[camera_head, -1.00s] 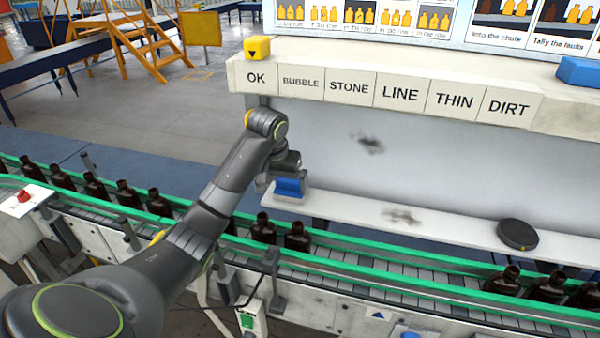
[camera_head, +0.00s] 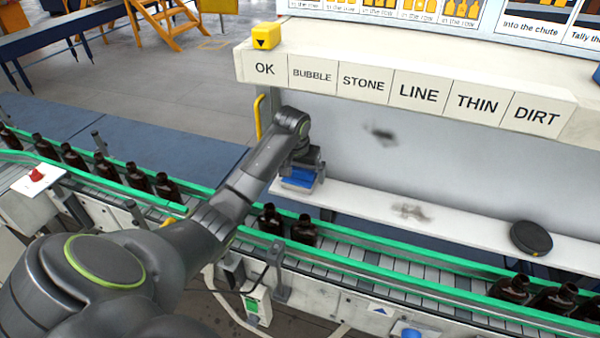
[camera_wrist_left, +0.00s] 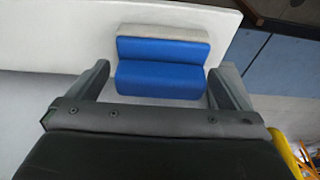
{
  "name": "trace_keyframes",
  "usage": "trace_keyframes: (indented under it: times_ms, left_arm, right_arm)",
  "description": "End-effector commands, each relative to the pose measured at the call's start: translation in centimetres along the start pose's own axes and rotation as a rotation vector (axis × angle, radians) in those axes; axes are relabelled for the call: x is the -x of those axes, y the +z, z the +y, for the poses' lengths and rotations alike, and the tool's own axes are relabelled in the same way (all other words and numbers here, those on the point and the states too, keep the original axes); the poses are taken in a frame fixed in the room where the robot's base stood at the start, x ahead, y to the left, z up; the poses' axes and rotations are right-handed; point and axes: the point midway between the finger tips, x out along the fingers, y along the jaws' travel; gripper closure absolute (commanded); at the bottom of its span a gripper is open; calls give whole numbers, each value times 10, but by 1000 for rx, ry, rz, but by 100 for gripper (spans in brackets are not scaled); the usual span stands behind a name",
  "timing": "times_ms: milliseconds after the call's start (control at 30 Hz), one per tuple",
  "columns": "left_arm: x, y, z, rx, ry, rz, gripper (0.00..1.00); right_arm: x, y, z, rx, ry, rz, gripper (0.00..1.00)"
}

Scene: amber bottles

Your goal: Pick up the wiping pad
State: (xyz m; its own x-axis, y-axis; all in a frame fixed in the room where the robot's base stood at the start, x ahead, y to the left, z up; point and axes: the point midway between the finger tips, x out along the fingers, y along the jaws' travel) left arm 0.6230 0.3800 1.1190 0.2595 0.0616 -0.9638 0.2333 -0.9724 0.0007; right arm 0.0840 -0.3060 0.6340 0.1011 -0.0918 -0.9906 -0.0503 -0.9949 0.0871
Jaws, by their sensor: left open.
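The wiping pad (camera_head: 299,178) is a blue block with a pale strip along one side. It rests at the left end of the white shelf (camera_head: 360,207). In the left wrist view the pad (camera_wrist_left: 160,76) lies ahead of and between the two fingers. My left gripper (camera_wrist_left: 165,82) is open, with one finger on each side of the pad and gaps visible beside it. In the head view the gripper (camera_head: 304,160) is right at the pad and hides its upper part. I cannot tell whether the fingers touch it. My right gripper is not in view.
A round black disc (camera_head: 531,238) sits on the right of the shelf. Dark smudges (camera_head: 381,135) mark the panel and shelf. The conveyor (camera_head: 350,262) with amber bottles (camera_head: 303,231) runs in front.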

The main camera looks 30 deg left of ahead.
Motion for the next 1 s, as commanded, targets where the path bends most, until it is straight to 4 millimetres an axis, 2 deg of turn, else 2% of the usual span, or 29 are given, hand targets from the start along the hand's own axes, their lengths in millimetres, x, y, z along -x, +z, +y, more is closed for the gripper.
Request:
trace_keyframes:
  times_ms: [167, 400, 700, 1000]
  left_arm:
    - [-13, 0, 0, 1, -1, 0, 0]
    - [-14, 1, 0, 0, -1, 0, 1]
    - [-13, 0, 0, 0, -1, 1, 41]
    - [-12, 0, 0, 0, -1, 2, 42]
  right_arm:
    - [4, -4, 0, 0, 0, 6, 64]
    - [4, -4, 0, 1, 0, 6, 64]
    - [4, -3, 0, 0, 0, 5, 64]
    - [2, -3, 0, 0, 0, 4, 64]
